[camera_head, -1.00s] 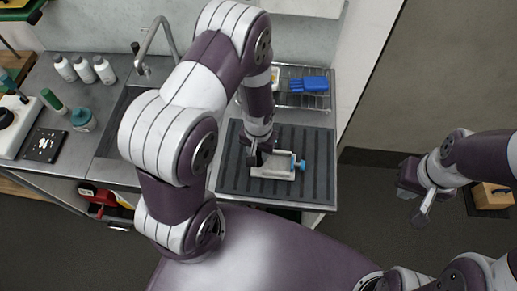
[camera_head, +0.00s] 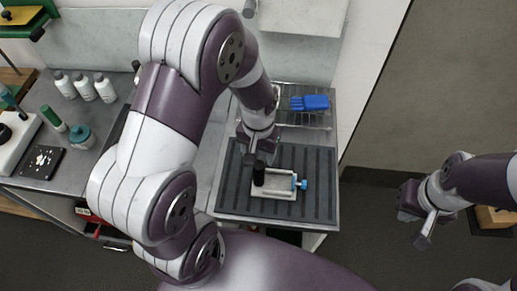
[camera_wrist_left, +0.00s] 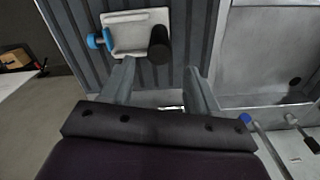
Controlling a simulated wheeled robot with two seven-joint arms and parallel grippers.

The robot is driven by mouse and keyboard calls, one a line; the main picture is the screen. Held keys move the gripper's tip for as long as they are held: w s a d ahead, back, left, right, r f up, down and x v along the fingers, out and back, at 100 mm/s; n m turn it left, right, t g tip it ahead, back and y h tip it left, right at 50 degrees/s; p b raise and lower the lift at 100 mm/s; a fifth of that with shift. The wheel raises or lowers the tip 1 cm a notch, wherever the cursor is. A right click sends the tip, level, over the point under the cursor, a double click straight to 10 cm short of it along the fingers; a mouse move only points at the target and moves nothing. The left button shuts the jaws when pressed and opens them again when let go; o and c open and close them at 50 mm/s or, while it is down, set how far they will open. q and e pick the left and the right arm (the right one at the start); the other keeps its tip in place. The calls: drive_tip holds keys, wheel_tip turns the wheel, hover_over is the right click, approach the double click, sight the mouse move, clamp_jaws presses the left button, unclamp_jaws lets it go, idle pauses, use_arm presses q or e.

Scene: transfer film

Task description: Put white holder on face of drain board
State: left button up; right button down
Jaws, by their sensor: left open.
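The white holder (camera_head: 275,193) is a pale frame with a blue knob and a black cylindrical handle. It lies on the dark ribbed drain board (camera_head: 318,190). In the left wrist view the holder (camera_wrist_left: 128,32) is at the top, beyond the fingertips, on the ribbed drain board (camera_wrist_left: 88,65). My left gripper (camera_head: 257,157) is above the board, behind the holder's black handle. Its fingers (camera_wrist_left: 160,78) are open and empty, apart from the holder. My right gripper (camera_head: 420,222) hangs over the floor at the right, away from the board; its jaw opening is unclear.
A wire rack with a blue item (camera_head: 310,103) stands behind the board. The sink is left of the board, partly hidden by my left arm. White bottles (camera_head: 84,87), a green-capped tube (camera_head: 53,118) and a teal jar (camera_head: 81,136) stand at the left.

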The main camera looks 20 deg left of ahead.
use_arm(q)
drive_tip(key=s+r+t, duration=0.1)
drive_tip(key=s+r, duration=0.5)
drive_tip(key=r, duration=0.1)
drive_tip(key=f+b, duration=0.2)
drive_tip(key=b, duration=0.1)
drive_tip(key=f+b, duration=0.1)
drive_tip(key=f, duration=0.1)
drive_tip(key=shift+w+a+f, duration=0.1)
drive_tip(key=shift+w+a, duration=0.15)
drive_tip(key=shift+a, duration=0.15)
